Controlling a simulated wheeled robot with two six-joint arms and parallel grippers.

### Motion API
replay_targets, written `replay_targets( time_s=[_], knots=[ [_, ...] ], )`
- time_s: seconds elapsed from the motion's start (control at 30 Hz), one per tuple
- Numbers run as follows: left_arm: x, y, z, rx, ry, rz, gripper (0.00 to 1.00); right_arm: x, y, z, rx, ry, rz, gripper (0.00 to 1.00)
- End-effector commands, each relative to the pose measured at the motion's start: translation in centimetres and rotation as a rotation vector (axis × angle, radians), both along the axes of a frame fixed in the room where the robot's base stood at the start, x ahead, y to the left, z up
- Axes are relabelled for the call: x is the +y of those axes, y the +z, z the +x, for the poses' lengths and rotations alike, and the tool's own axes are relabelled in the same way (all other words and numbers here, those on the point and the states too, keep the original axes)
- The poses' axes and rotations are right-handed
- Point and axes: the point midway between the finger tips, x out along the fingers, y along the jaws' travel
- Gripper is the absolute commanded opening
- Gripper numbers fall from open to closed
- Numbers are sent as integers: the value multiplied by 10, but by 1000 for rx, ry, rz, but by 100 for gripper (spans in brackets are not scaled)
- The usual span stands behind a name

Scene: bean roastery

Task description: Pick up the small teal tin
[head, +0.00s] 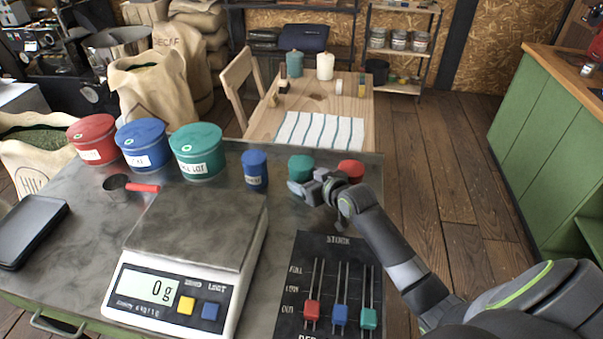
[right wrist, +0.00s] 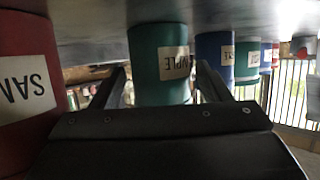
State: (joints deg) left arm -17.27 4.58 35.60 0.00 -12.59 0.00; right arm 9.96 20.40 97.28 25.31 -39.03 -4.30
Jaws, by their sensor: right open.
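The small teal tin (head: 299,163) stands upright near the far edge of the metal-topped table, between a small blue tin and a small red tin. My right gripper (head: 311,185) is open just on the near side of it and hides its lower part in the head view. In the right wrist view, which is upside down, the teal tin (right wrist: 150,62) with its "SAMPLE" label lies between the two spread fingers (right wrist: 160,80). I cannot tell whether either finger touches it. My left gripper is not in view.
The small red tin (head: 351,169) stands close right and the small blue tin (head: 255,170) left. Large red (head: 93,139), blue (head: 144,146) and teal (head: 197,152) tins stand farther left. A scale (head: 175,290) reading 0 g and a slider board (head: 325,262) lie nearer.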

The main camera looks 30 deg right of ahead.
Motion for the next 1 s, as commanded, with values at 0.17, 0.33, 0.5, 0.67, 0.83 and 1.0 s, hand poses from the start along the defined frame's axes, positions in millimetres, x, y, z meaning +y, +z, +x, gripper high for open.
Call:
replay_targets(
  time_s=[0.17, 0.33, 0.5, 0.67, 0.83, 1.0],
  knots=[
    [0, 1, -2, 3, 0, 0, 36, 2, -6, 14, 1, 0, 1, 70],
    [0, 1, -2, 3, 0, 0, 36, 3, -7, 16, 0, 0, 1, 70],
    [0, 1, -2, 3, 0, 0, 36, 2, -7, 16, 0, 0, 1, 64],
    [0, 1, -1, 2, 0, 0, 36, 2, -7, 15, 0, 0, 1, 43],
    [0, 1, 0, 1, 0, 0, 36, 2, -6, 16, -1, 0, 0, 32],
    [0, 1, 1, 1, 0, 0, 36, 2, -4, 16, -2, 0, -1, 32]
  ],
)
